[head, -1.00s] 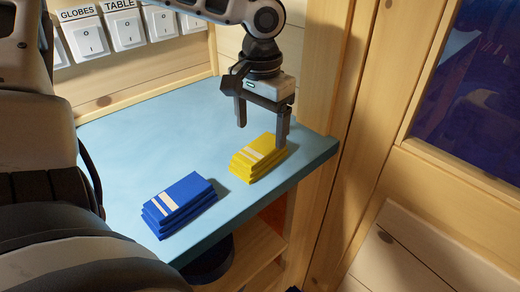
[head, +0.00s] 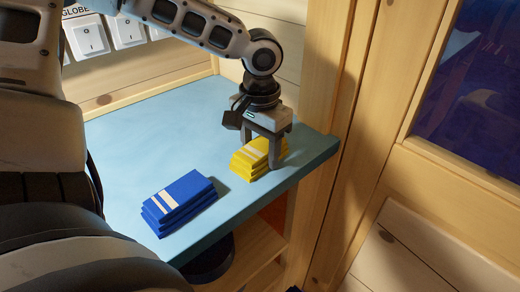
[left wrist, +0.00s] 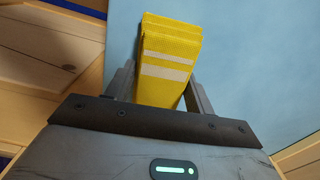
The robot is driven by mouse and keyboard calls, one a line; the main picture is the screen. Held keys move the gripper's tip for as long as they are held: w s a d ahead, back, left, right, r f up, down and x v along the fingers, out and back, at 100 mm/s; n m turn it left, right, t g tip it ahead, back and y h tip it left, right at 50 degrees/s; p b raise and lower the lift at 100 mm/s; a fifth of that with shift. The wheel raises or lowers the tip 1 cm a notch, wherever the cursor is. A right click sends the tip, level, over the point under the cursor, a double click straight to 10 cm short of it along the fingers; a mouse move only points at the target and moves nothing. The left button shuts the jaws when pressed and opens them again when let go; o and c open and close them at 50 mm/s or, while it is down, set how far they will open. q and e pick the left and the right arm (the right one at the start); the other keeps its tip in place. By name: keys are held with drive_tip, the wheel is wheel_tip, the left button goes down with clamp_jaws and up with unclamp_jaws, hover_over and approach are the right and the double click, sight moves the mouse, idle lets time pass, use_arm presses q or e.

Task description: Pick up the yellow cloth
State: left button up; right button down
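The yellow cloth (head: 250,160) is a folded stack with pale stripes, lying on the blue tabletop (head: 130,150) near its right edge. In the left wrist view the cloth (left wrist: 170,62) extends up from between the two fingers. My left gripper (head: 261,150) points down over the cloth with its fingers apart, one on each side. In the left wrist view the gripper (left wrist: 160,90) shows its fingers beside the cloth, and it does not look clamped. The fingertips are partly hidden by the cloth. My right gripper is not in view.
A folded blue cloth (head: 178,203) with pale stripes lies to the left of the yellow one, with bare tabletop between. White switches (head: 90,38) line the wall at the back. A wooden post (head: 325,80) and window (head: 475,90) stand to the right.

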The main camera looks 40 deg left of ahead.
sight(259, 147)
use_arm(q)
drive_tip(key=shift+r, duration=0.1)
drive_tip(key=shift+c, duration=0.4)
wheel_tip(259, 147, up, 10)
drive_tip(key=shift+f+p, duration=0.15)
drive_tip(key=shift+p, duration=0.5)
drive_tip(key=shift+o, duration=0.6)
drive_tip(key=shift+a, duration=0.1)
